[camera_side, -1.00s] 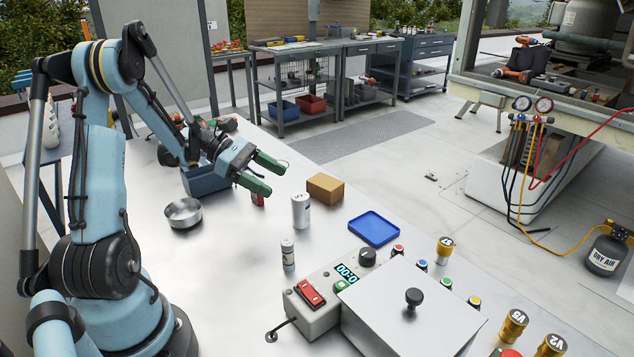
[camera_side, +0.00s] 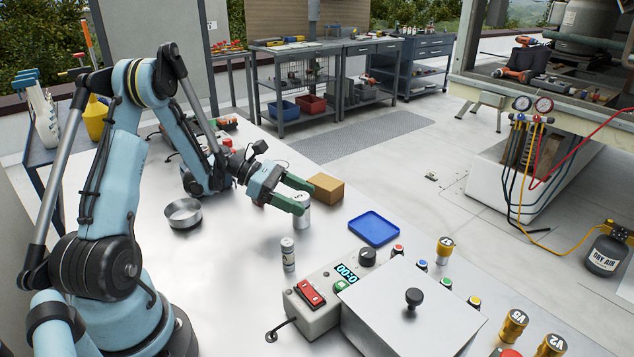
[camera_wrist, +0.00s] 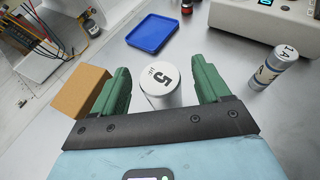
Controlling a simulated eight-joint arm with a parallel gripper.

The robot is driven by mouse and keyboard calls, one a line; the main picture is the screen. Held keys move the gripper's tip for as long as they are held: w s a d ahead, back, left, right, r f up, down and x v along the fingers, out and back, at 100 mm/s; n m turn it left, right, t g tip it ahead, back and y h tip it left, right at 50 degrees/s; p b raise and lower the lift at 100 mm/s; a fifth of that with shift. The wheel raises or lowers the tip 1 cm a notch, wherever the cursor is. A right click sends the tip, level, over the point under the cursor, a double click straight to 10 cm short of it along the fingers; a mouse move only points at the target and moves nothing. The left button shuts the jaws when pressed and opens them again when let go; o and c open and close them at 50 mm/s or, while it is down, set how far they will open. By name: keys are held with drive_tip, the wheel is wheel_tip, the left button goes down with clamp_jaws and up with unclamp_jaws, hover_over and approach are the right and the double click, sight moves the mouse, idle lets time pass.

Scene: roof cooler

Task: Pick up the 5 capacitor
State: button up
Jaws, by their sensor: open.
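The 5 capacitor (camera_wrist: 160,86) is a white upright can with a black 5 on its top. In the wrist view it stands between the two green fingers of my gripper (camera_wrist: 162,88), with a small gap visible on each side. In the side view the 5 capacitor (camera_side: 302,214) stands on the metal table, partly hidden by a finger. My gripper (camera_side: 301,195) is open around its upper part there.
A cardboard box (camera_side: 326,188) stands close beside my gripper. A smaller can marked 1A (camera_wrist: 267,68) stands near the control box (camera_side: 314,303). A blue tray (camera_side: 374,229) and a metal bowl (camera_side: 183,213) sit on the table.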

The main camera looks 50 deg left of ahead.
drive_tip(key=shift+x, duration=1.3)
drive_tip(key=c, duration=1.1)
drive_tip(key=shift+r, duration=0.1)
